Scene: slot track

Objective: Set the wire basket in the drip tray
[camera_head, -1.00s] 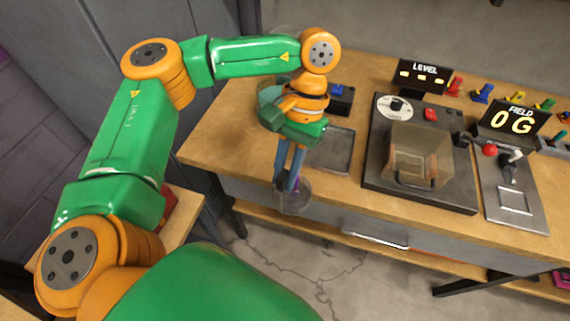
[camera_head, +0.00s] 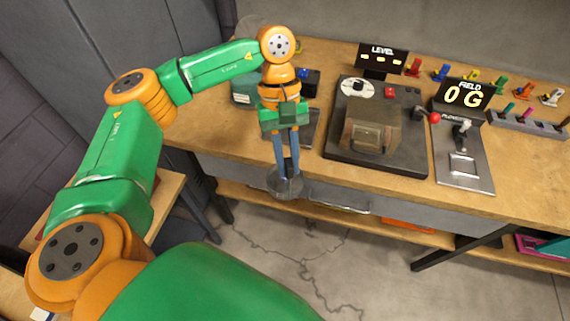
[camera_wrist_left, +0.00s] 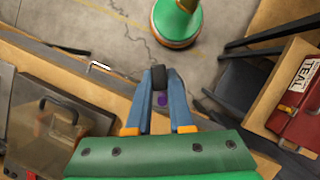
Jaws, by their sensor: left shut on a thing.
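The wire basket (camera_head: 274,182) shows in the head view as a small, dark, round, see-through shape at the tips of my left gripper (camera_head: 287,170). The gripper points down with its blue fingers shut on the basket, which hangs just off the bench's front edge. In the left wrist view the fingers (camera_wrist_left: 160,88) close on a dark piece, with a purple spot between them. The drip tray (camera_head: 311,126) seems to be the flat grey tray on the bench, behind and right of the gripper, partly hidden by it. My right gripper is not in view.
A dark unit with a clear cover (camera_head: 371,132) stands right of the tray. A blue-topped box (camera_head: 305,80) sits behind the tray. A red toolbox (camera_wrist_left: 300,108) shows in the wrist view.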

